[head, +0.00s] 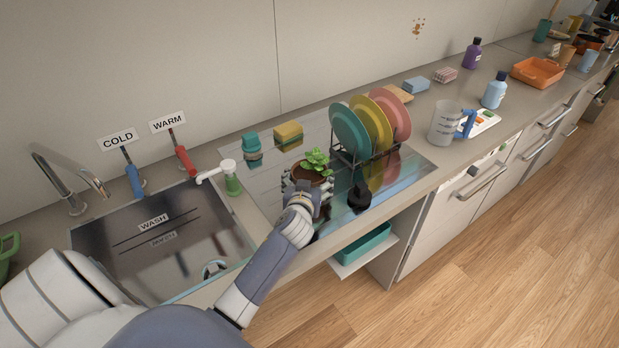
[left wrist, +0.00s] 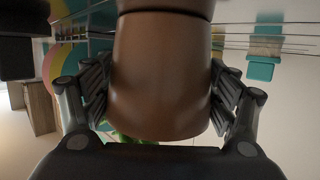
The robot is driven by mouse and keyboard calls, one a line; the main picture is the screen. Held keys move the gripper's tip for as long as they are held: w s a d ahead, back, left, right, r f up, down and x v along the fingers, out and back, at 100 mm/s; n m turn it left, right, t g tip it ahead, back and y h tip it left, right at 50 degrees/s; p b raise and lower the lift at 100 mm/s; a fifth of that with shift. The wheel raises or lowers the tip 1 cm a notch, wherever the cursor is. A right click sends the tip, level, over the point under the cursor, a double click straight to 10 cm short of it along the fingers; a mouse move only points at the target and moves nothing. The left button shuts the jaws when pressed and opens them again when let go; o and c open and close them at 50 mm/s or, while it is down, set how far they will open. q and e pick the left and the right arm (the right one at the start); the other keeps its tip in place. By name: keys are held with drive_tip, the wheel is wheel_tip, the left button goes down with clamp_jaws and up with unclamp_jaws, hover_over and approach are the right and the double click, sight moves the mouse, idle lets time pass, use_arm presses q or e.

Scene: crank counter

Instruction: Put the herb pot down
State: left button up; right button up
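The herb pot (head: 311,174) is a brown pot with a green leafy plant, upright over the shiny drainboard (head: 300,146) in the head view. My left gripper (head: 307,190) is closed around it, and its arm hides part of the pot. In the left wrist view the brown pot (left wrist: 162,75) fills the middle, with a finger pressed against each side; some green leaves show below it. I cannot tell whether the pot's base touches the surface. My right gripper is in neither view.
A rack with teal, yellow and pink plates (head: 370,125) stands right of the pot. A small black object (head: 359,195) is close by at the right. The sink (head: 160,245) is left.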

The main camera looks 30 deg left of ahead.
use_arm(q)
drive_tip(key=shift+o, duration=1.4)
drive_tip(key=shift+s+d+r, duration=0.1)
drive_tip(key=shift+s+d, duration=0.15)
drive_tip(key=shift+s, duration=0.3)
drive_tip(key=b+v, duration=0.2)
drive_tip(key=v, duration=0.9)
drive_tip(key=shift+a+r, duration=0.1)
